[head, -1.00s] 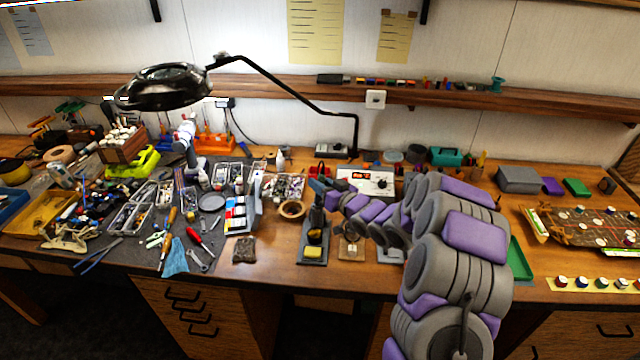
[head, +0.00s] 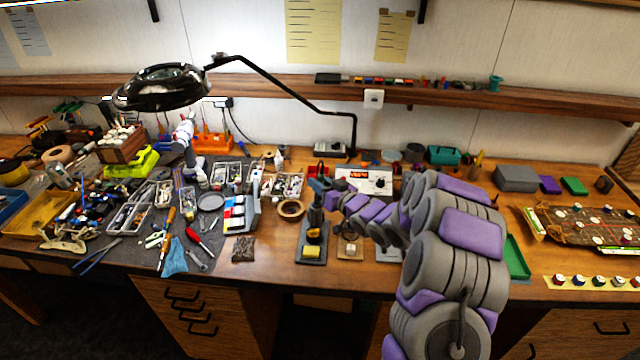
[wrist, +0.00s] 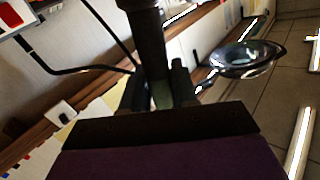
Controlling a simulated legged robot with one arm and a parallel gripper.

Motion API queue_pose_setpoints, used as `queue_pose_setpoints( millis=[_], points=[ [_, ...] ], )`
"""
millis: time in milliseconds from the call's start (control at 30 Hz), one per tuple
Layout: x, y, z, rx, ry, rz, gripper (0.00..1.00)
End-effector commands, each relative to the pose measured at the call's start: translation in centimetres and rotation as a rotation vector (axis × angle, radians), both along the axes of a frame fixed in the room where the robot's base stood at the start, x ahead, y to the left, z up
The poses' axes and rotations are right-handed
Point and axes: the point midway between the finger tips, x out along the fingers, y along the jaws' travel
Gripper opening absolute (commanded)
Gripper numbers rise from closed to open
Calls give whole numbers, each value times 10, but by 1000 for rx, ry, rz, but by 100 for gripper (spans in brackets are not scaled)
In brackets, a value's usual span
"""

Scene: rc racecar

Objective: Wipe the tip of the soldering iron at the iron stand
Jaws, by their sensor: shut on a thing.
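My gripper (head: 319,188) is above the iron stand (head: 303,257), at the front middle of the bench. It is shut on the soldering iron (head: 315,214), whose dark body hangs roughly upright below it. In the wrist view the iron's dark handle (wrist: 146,35) runs between my two fingers (wrist: 160,88).
A brown textured pad (head: 243,249) lies left of the stand. A white control box (head: 366,181) stands behind my wrist. A magnifier lamp (head: 162,88) hangs over the crowded left side. A green tray (head: 517,258) and a circuit-like board (head: 585,228) are at the right.

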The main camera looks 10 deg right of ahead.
Motion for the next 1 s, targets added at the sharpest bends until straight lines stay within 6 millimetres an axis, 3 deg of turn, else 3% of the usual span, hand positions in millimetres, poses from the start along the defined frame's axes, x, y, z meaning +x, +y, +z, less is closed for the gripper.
queue_pose_setpoints(
  millis=[1000],
  points=[
    [0,0,-7,0,0,0,2]
  ],
)
